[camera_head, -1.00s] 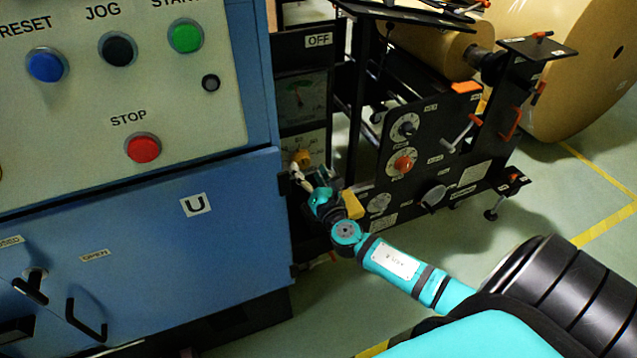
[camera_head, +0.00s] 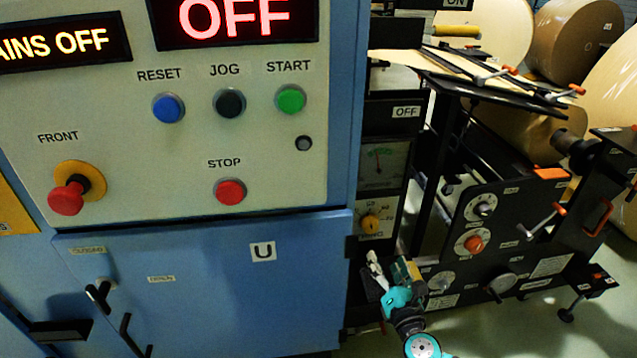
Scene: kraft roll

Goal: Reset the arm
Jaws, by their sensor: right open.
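My right arm comes in at the bottom, right of centre. A teal wrist (camera_head: 398,300) shows behind the fingers. My left gripper is not in view.
A blue cabinet (camera_head: 200,290) carries a panel with a blue RESET button (camera_head: 168,108), a red STOP button (camera_head: 230,191) and a red FRONT knob (camera_head: 68,197). A black machine frame (camera_head: 520,225) with dials and levers stands right. Paper rolls (camera_head: 575,38) lie behind. Green floor shows lower right.

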